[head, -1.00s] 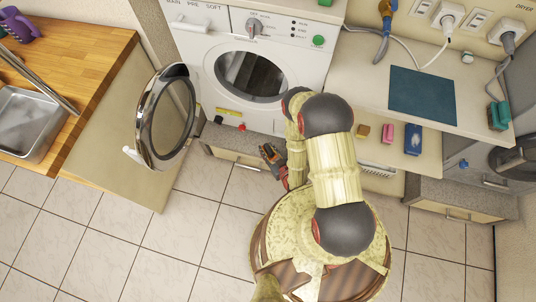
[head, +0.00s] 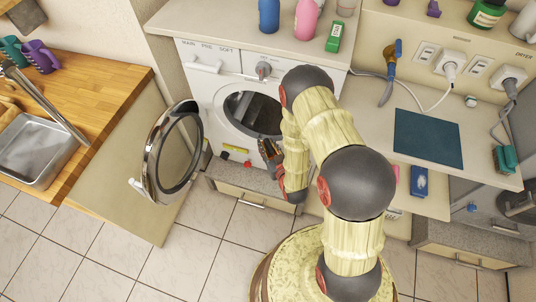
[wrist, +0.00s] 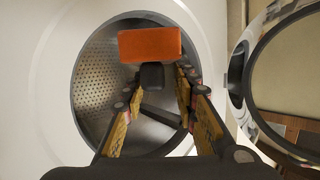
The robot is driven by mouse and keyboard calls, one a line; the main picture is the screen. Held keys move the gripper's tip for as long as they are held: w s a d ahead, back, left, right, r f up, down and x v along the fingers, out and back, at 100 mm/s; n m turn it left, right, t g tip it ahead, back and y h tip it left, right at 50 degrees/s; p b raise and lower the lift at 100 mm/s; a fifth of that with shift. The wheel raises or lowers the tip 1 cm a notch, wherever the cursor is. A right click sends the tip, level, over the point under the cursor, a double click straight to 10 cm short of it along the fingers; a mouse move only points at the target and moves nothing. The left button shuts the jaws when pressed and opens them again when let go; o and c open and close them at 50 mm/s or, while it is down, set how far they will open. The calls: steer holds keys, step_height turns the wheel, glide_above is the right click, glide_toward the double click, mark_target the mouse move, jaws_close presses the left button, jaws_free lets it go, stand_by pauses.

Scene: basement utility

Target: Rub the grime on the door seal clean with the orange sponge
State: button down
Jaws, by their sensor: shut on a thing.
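The orange sponge (wrist: 150,43) shows in the wrist view, on a dark grey block at the ends of my fingers. My gripper (wrist: 153,78) is shut on this block and holds the sponge in front of the washer's round opening. In the head view my gripper (head: 268,150) is by the lower right of the opening, and the sponge cannot be made out. Whether the sponge touches the seal cannot be told.
The washer door (head: 150,150) stands open to the left and is close on the right in the wrist view (wrist: 240,75). A wooden counter with a sink (head: 40,150) is at the left.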

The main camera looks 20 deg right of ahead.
mark_target(269, 141)
steer(key=r, duration=0.4)
steer(key=shift+s+r, duration=0.3)
steer(key=shift+s, duration=0.05)
steer(key=shift+d+r+m+h, duration=0.3)
steer(key=shift+r+m+h, duration=0.15)
steer(key=shift+r, duration=0.4)
steer(key=shift+w+d+f+p, duration=0.2)
steer(key=shift+w+f, duration=0.2)
steer(key=shift+w, duration=0.15)
steer(key=shift+w+d+f+p, duration=0.2)
steer(key=shift+w+f, duration=0.15)
steer(key=shift+w, duration=0.15)
steer(key=w+f+n+y, duration=0.1)
steer(key=w+f, duration=0.4)
steer(key=w, duration=0.5)
steer(key=shift+w+d+f+n+y+p, duration=0.2)
steer(key=shift+w+f+n+y+p, duration=0.15)
steer(key=shift+y, duration=0.4)
steer(key=shift+t, duration=0.3)
steer(key=shift+f+b, duration=2)
steer(key=shift+f, duration=0.35)
